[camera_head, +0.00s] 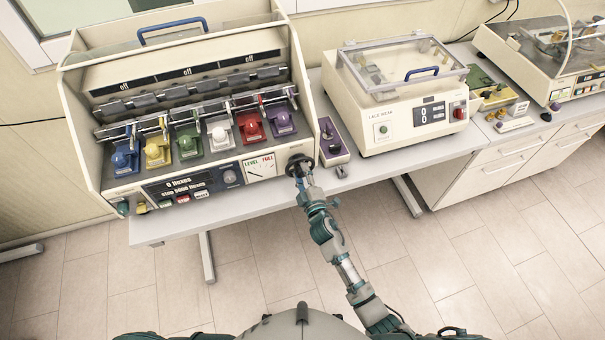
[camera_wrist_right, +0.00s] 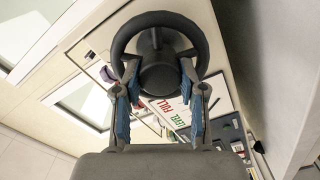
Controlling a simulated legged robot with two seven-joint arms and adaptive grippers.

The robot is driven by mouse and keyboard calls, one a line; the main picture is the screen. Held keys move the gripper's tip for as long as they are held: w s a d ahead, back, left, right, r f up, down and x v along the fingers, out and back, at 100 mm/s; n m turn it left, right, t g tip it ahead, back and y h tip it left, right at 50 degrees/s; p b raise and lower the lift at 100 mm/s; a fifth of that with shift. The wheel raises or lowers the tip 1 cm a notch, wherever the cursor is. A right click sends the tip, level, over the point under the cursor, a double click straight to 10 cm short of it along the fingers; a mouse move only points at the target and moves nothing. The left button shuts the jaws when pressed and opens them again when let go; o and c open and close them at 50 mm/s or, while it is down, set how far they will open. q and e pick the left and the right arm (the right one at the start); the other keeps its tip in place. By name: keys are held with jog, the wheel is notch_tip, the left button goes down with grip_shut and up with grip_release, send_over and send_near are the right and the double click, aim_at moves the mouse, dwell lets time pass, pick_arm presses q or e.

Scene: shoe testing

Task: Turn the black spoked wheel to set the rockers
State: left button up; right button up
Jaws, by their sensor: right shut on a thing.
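The black spoked wheel (camera_head: 300,165) is on the right end of the cream flexing machine's front panel, beside the LEVEL/FULL gauge (camera_head: 261,166). It also shows in the right wrist view (camera_wrist_right: 160,50) as a thick black ring with a hub. My right gripper (camera_head: 302,176) is at the wheel. In the right wrist view its two fingers (camera_wrist_right: 158,88) reach up on either side of the hub and are shut on the wheel. The rockers (camera_head: 200,133) are a row of coloured shoe-like parts in the machine's bay. My left gripper is not in view.
A second cream machine with a clear lid (camera_head: 400,100) is further right on the bench. The grey bench edge (camera_head: 390,172) runs below; the floor in front is clear.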

jog(key=o, duration=1.1)
jog(key=shift+a, duration=0.1)
jog(key=shift+o, duration=0.2)
jog(key=shift+w, duration=0.15)
jog(key=shift+a, duration=0.1)
jog(key=v, duration=1.2)
jog(key=shift+f, duration=0.1)
